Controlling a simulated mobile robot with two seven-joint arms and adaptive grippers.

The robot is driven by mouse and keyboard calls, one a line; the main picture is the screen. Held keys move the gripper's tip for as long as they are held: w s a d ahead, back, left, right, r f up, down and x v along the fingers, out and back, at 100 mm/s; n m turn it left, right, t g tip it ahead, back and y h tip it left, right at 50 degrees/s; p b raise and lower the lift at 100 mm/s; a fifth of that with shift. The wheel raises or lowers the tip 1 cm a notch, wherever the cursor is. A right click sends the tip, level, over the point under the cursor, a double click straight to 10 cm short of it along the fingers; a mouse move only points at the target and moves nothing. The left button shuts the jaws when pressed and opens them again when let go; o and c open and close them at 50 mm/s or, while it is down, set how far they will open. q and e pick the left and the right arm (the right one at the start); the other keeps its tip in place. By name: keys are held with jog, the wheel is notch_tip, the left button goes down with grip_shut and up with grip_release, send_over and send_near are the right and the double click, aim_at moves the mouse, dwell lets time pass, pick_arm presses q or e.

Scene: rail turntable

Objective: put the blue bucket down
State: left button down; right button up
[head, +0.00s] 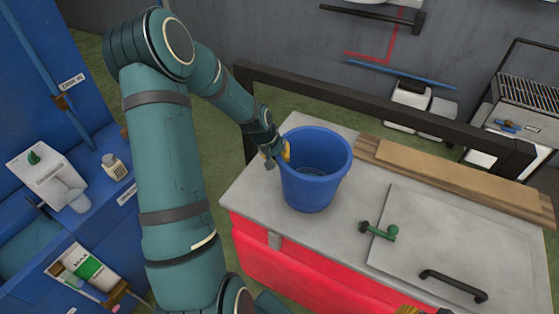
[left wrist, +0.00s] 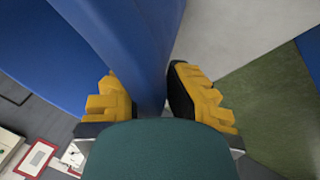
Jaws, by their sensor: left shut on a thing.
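The blue bucket (head: 312,188) is upright over the left part of the grey top of a red cabinet (head: 245,200). No gap shows between its base and the top, but I cannot tell whether it touches. My left gripper (head: 276,151) is at the bucket's left rim, shut on its wall. In the left wrist view the blue wall of the bucket (left wrist: 135,45) runs between the yellow finger pads of the left gripper (left wrist: 152,95).
A grey lid with a black handle (head: 453,284) and a green lever (head: 380,230) lie right of the bucket. Wooden boards (head: 455,178) and a black rail (head: 375,113) run behind. A blue cabinet (head: 95,205) with small containers stands at left.

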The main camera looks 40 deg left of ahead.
pick_arm(q)
jog(key=shift+w+a+f, duration=0.1)
jog(key=shift+f, duration=0.8)
jog(key=c, duration=1.1)
grip_release()
jog(key=shift+c, duration=0.2)
jog(key=shift+r, duration=0.1)
jog(key=d+v, duration=0.1)
jog(key=v, duration=1.1)
jog(key=shift+a+p, duration=0.3)
jog(key=shift+a, duration=0.15)
